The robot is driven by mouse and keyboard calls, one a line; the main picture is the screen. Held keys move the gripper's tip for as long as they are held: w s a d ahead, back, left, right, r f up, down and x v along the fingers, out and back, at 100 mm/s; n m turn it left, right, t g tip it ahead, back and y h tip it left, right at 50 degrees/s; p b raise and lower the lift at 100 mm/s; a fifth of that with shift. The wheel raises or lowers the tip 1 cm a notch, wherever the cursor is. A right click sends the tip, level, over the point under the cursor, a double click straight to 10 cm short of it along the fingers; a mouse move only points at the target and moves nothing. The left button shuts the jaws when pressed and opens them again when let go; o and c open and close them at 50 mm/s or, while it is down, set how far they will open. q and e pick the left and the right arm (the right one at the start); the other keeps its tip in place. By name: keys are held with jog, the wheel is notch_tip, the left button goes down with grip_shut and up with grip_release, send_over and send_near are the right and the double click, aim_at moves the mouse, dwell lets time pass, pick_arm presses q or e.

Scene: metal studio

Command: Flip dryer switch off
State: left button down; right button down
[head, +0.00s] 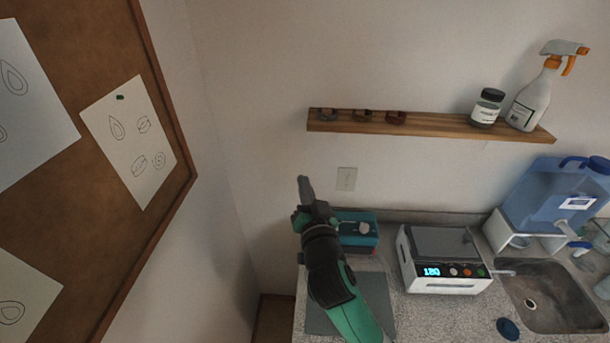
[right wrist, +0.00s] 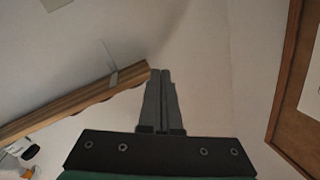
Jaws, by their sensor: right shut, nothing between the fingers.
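A white boxy device, which looks like the dryer (head: 443,264), stands on the counter in the head view. It has a grey top, a lit blue display reading about 120, and several small coloured controls (head: 467,271) on its front. Its switch position is too small to tell. My right gripper (head: 304,183) points up in front of the wall, left of the dryer and well apart from it. Its fingers are together and empty, which also shows in the right wrist view (right wrist: 160,74). My left gripper is not in view.
A wooden shelf (head: 424,123) with bottles and small items runs along the wall, above and right of my gripper. A teal box (head: 357,239) sits behind my arm. A sink (head: 553,293) and blue water jug (head: 560,195) are right of the dryer. A corkboard (head: 166,82) hangs left.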

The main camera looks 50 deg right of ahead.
jog(key=shift+a+r+t, duration=0.15)
jog(key=shift+a+r, duration=0.1)
jog(key=shift+r, duration=0.45)
jog(key=shift+a+r+t, duration=0.15)
jog(key=shift+a+r, duration=0.1)
jog(key=shift+r, duration=0.45)
jog(key=a+r+n+t+y+p, duration=0.1)
jog(key=a+r+t+p, duration=0.3)
jog(key=r, duration=0.9)
jog(key=a+r+t+y+p, duration=0.25)
jog(key=a+r, duration=0.25)
jog(key=r, duration=0.8)
jog(key=s+a+r+n+t+y, duration=0.6)
jog(key=s+a+r+n+y, duration=0.4)
jog(key=r+n, duration=0.2)
jog(key=shift+r+n, duration=0.25)
jog(key=shift+n, duration=0.25)
jog(key=shift+a+t+y, duration=0.1)
jog(key=shift+t+y, duration=0.15)
